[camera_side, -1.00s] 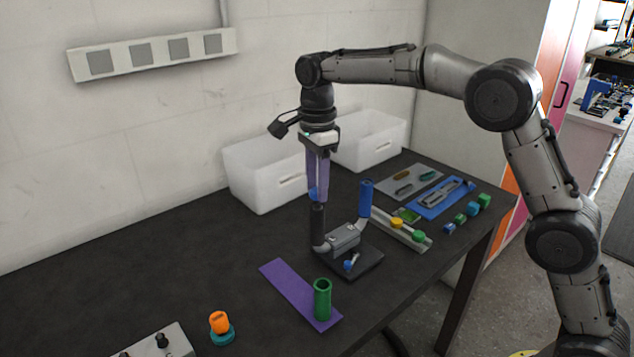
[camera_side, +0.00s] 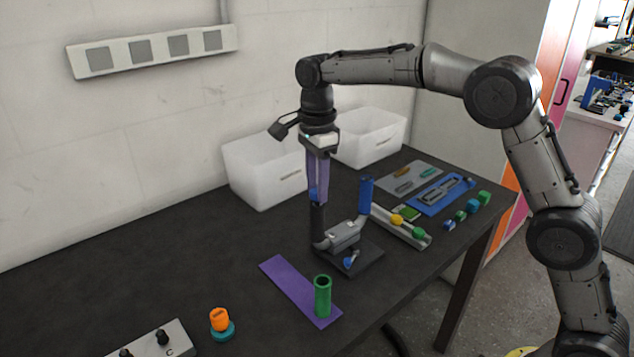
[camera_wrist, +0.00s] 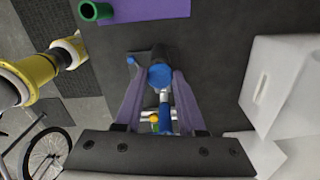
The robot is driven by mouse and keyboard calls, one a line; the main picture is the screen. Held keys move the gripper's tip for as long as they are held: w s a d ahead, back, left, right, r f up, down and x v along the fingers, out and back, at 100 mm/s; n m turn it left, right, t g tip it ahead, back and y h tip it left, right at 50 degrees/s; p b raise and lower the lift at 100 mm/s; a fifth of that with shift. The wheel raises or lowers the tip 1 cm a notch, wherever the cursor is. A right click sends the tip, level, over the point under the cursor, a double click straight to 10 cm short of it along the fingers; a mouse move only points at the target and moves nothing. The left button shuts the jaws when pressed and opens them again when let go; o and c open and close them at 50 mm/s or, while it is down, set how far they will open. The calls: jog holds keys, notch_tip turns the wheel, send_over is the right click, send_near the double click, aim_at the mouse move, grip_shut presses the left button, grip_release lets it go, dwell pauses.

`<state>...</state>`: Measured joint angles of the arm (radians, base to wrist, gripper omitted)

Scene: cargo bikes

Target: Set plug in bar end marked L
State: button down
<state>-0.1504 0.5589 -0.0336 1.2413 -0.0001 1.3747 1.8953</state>
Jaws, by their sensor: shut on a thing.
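A handlebar (camera_side: 343,236) is clamped in a dark stand (camera_side: 362,262), with both ends turned up. Its left end wears a black grip (camera_side: 317,222) and its right end a blue grip (camera_side: 366,195). I cannot read an L mark on either. My gripper (camera_side: 316,188) points straight down with purple fingers, shut on a blue plug (camera_side: 314,195). The plug is directly over the black grip's top; I cannot tell whether it touches or has entered. In the wrist view the plug (camera_wrist: 160,76) sits between my fingertips (camera_wrist: 160,80) and hides the black grip's opening.
A green tube (camera_side: 322,296) stands on a purple strip (camera_side: 290,284) in front. An orange-topped piece (camera_side: 220,321) is at front left. White bins (camera_side: 262,172) stand behind. A rail with yellow and green caps (camera_side: 404,226) and a blue tray (camera_side: 440,194) lie right. The left tabletop is clear.

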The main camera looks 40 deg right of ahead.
jog(key=shift+f, duration=0.55)
dwell(0.6)
jog(key=shift+c, duration=2.1)
grip_release()
jog(key=shift+r, duration=0.1)
